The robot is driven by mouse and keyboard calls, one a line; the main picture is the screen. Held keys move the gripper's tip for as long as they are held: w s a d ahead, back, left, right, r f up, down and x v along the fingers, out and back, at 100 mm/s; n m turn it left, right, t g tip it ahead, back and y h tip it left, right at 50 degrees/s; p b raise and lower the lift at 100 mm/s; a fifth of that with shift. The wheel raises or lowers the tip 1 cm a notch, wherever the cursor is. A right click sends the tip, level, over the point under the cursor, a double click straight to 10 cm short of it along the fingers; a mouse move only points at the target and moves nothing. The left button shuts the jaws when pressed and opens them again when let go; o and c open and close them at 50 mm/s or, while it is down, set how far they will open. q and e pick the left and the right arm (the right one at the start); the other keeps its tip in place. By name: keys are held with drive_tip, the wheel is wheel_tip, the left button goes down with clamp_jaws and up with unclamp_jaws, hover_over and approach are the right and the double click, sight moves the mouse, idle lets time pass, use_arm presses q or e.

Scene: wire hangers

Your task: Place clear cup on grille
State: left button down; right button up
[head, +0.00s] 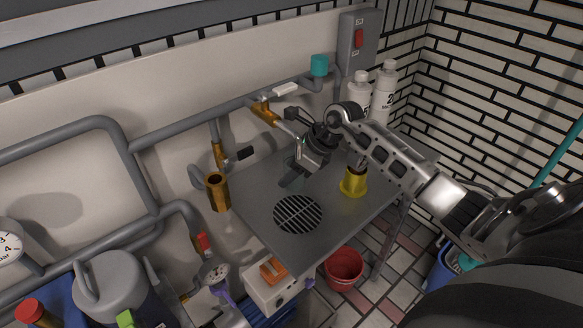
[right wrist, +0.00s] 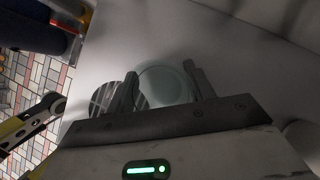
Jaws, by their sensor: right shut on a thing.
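The clear cup (right wrist: 165,86) is see-through and shows as a pale round outline between the two fingers in the right wrist view. My right gripper (right wrist: 162,72) is shut on it. My left gripper is out of view.
A yellow cup-like holder (head: 353,183) stands right of the grille on the metal table (head: 325,225). White bottles (head: 383,92) stand at the back. Pipes with brass valves (head: 264,112) run along the wall. A red bucket (head: 343,268) is below the table's front edge.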

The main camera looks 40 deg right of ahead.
drive_tip(key=shift+f, duration=0.1)
drive_tip(key=o, duration=0.9)
drive_tip(key=shift+o, duration=0.2)
